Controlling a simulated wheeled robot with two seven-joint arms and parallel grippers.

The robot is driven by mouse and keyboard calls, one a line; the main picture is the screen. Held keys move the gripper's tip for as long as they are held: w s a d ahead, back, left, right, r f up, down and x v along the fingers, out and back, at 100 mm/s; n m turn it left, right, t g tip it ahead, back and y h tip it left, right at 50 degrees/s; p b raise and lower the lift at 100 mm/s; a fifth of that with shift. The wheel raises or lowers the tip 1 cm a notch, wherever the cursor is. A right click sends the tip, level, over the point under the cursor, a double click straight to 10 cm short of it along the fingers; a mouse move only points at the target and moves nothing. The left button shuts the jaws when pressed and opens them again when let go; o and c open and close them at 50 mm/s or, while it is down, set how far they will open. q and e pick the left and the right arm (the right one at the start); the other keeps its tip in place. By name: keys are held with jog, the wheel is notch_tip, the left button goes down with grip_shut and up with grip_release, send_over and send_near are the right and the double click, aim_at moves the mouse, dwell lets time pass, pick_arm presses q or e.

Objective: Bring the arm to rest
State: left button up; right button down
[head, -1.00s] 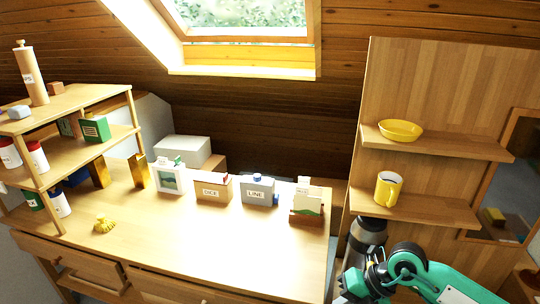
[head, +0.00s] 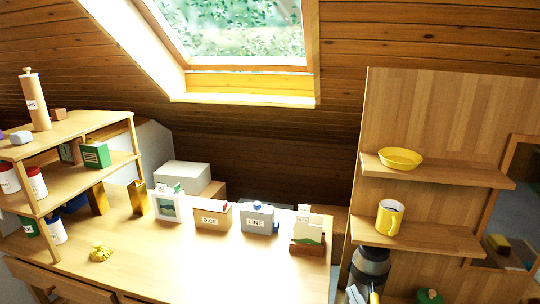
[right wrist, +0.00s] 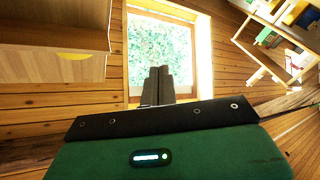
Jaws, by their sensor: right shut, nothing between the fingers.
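My right gripper (right wrist: 158,85) shows in the right wrist view with its two grey fingers together and nothing between them. It points toward the skylight window (right wrist: 160,50) and touches nothing that I can see. The fingers cannot be made out there. My left gripper is in neither current view.
A desk (head: 190,260) holds a picture frame (head: 167,206), a DICE box (head: 212,216) and a LINE box (head: 259,219). A shelf unit (head: 75,183) stands left.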

jog(key=s+d+f+m+g+h, duration=0.25)
jog(key=s+f+g, duration=0.2)
jog(key=f, duration=0.25)
jog(key=s+d+f+m+g+h, duration=0.25)
jog(key=s+f+g, duration=0.2)
jog(key=f, duration=0.25)
jog(key=s+f+m+g+y, duration=0.15)
jog(key=s+f+g, duration=0.5)
jog(key=s, duration=0.75)
notch_tip(320, 180, down, 31)
jog(key=g, duration=0.2)
pick_arm(q)
jog(key=shift+s+f, duration=0.25)
jog(key=shift+s, duration=0.5)
pick_arm(e)
jog(key=s+d+f, duration=0.3)
jog(key=s+f, duration=1.7)
jog(key=shift+d+f+n+g, duration=0.2)
jog(key=shift+f+n+g, duration=0.15)
jog(key=shift+n, duration=0.1)
